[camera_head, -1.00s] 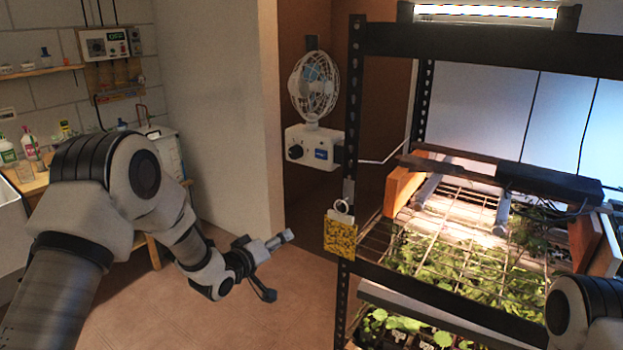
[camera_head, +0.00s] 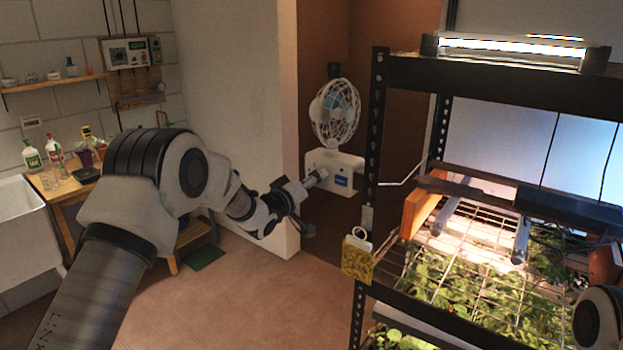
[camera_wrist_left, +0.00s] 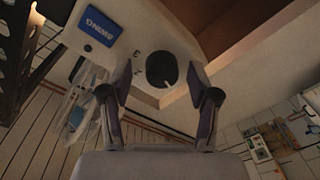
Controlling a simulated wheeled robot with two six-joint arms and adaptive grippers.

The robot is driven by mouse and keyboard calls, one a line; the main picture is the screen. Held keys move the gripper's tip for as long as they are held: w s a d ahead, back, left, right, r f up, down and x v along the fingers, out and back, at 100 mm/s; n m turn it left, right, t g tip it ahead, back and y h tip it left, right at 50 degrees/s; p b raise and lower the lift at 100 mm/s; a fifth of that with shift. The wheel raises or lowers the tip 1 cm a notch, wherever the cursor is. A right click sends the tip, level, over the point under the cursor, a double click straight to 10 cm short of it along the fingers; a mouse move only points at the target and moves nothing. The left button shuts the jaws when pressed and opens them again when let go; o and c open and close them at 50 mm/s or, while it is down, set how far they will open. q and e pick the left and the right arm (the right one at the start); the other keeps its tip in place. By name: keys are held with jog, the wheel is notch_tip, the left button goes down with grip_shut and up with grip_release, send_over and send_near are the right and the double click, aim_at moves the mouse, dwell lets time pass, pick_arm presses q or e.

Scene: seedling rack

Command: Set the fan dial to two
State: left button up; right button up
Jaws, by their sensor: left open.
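The white fan (camera_head: 336,112) stands on a white control box (camera_head: 350,164) with a blue label, beyond the rack's left post. In the left wrist view the box face (camera_wrist_left: 150,35) carries a round black dial (camera_wrist_left: 160,66) with a small white pointer mark at its lower edge. My left gripper (camera_head: 311,203) is open in front of the box. In the wrist view its fingers (camera_wrist_left: 160,78) stand on either side of the dial; I cannot tell whether they touch it. In the head view the gripper hides the dial.
The black rack post (camera_head: 373,130) with a yellow card (camera_head: 357,259) stands right of my left gripper. A pale wall corner (camera_head: 285,150) is close on its left. A wooden bench (camera_head: 65,190) with bottles is at far left. The floor (camera_head: 230,310) below is clear.

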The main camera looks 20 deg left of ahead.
pick_arm(q)
jog(key=shift+s, duration=0.1)
jog(key=shift+f, duration=0.1)
jog(key=c, duration=1.2)
jog(key=shift+o, duration=0.2)
jog(key=shift+w+a+m+h+b, duration=0.1)
jog(key=shift+m+h+b, duration=0.2)
jog(key=shift+m+b, duration=2.9)
jog(key=shift+w+a+m+h+b, duration=0.1)
jog(key=shift+m+h+b, duration=0.2)
jog(key=shift+m+b, duration=2.85)
jog(key=shift+a+m+h+b, duration=0.1)
jog(key=shift+m+h+b, duration=0.2)
jog(key=shift+m+b, duration=2.9)
jog(key=shift+m+p, duration=0.7)
jog(key=shift+m, duration=0.25)
